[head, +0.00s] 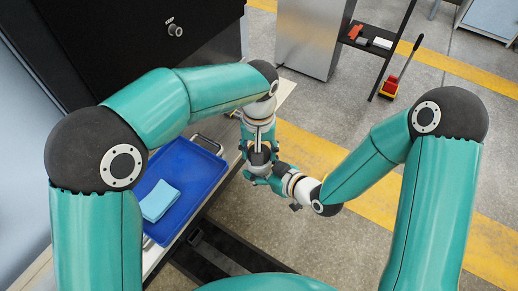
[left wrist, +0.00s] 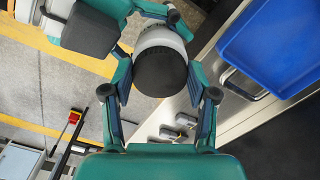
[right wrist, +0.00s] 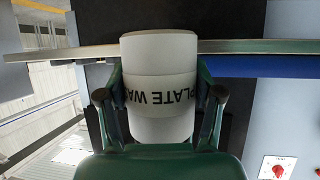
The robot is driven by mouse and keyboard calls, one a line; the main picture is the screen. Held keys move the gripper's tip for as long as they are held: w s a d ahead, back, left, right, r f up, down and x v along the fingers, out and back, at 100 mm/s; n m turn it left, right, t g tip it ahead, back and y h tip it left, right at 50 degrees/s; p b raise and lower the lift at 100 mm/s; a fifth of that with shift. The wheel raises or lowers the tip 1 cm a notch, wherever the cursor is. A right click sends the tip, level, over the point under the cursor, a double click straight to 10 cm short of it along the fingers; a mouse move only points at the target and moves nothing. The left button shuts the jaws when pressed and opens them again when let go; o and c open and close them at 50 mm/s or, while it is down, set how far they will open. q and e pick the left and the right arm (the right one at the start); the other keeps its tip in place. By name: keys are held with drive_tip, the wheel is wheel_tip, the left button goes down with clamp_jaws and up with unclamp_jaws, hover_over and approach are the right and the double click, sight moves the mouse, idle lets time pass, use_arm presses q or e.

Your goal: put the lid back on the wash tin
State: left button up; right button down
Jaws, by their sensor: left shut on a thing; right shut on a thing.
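The wash tin (right wrist: 160,125) is a pale cylinder with upside-down lettering, "PLATE WA…", in the right wrist view. My right gripper (right wrist: 160,78) is shut on it, one finger on each side. In the left wrist view the dark round lid (left wrist: 160,72) is between the fingers of my left gripper (left wrist: 158,82), which is shut on it. A grey-white band (left wrist: 160,38) shows directly behind the lid, in line with it. Whether the lid is seated cannot be told. In the head view both grippers meet near the picture's middle, hiding most of the tin and lid.
A blue tray (head: 185,170) with a folded light-blue cloth (head: 160,200) lies on the bench to the left. A black cabinet (head: 140,45) stands behind it. A dark shelf stand (head: 375,50) is at the back right. The yellow-striped floor below the grippers is open.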

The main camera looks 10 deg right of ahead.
use_arm(q)
drive_tip(key=m, duration=0.4)
drive_tip(key=shift+a, duration=0.15)
drive_tip(key=m, duration=0.4)
drive_tip(key=shift+w+a+m, duration=0.1)
drive_tip(key=shift+w+m, duration=0.05)
drive_tip(key=shift+m, duration=0.25)
drive_tip(key=m, duration=0.6)
drive_tip(key=shift+w+a, duration=0.1)
drive_tip(key=shift+w, duration=0.15)
drive_tip(key=m, duration=0.4)
drive_tip(key=shift+w+m, duration=0.1)
drive_tip(key=shift+m, duration=0.3)
drive_tip(key=m, duration=0.4)
drive_tip(key=shift+w, duration=0.15)
drive_tip(key=m, duration=0.6)
drive_tip(key=shift+d+m, duration=0.25)
drive_tip(key=shift+m, duration=0.15)
drive_tip(key=o, duration=0.8)
drive_tip(key=shift+c, duration=0.2)
